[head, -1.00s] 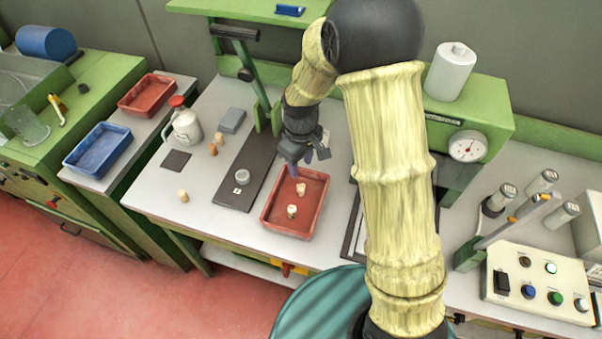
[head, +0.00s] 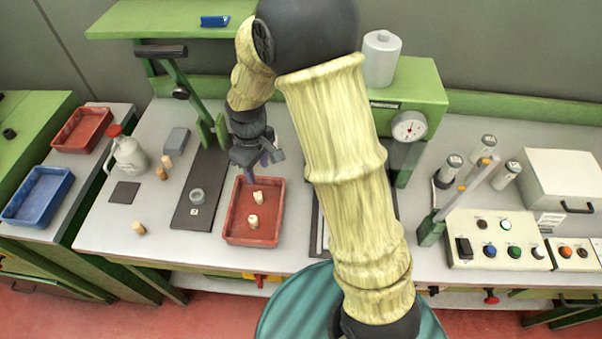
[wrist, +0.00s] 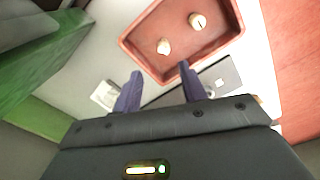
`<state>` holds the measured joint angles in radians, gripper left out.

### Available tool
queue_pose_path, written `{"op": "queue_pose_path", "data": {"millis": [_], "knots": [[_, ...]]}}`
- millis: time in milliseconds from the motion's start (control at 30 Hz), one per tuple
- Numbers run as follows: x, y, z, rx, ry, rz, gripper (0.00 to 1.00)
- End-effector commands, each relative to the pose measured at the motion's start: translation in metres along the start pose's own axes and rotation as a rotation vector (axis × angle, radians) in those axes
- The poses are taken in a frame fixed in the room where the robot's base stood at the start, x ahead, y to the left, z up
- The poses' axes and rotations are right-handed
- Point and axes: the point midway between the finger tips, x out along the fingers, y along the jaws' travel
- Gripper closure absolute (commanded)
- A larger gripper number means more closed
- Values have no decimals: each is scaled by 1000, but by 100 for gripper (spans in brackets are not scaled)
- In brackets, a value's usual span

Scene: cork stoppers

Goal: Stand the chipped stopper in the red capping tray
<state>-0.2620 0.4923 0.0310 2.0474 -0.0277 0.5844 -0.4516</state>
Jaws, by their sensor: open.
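The red capping tray (head: 232,236) is on the bench, and its rim also shows in the wrist view (wrist: 150,70). Two pale cork stoppers are in it. The farther one (head: 258,198) and the nearer one (head: 253,221) look upright and apart. In the wrist view one stopper (wrist: 163,46) has an uneven outline, and the other (wrist: 197,20) has a dark mark on top. I cannot tell for certain which is chipped. My gripper (head: 263,170) is above the tray's far end. In the wrist view its purple fingers (wrist: 160,78) are spread with nothing between them.
More stoppers stand on the bench: a pale one (head: 167,161), a brown one (head: 161,174) and one near the front (head: 139,228). A dark strip (head: 185,215) with a grey ring (head: 197,195) lies left of the tray. A green press post (head: 180,90) rises behind.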

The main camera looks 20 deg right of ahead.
Motion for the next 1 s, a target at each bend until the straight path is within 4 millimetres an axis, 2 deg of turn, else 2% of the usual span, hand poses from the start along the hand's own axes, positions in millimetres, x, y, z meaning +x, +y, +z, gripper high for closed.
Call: {"op": "queue_pose_path", "data": {"millis": [167,300,400,500,633,1000], "knots": [[-31,12,52,224,58,32,58],[-52,14,104,450,116,58,58],[-61,10,137,599,157,73,58],[-66,6,160,704,188,83,58],[-68,2,172,762,202,86,58],[-68,2,172,762,202,86,58]]}}
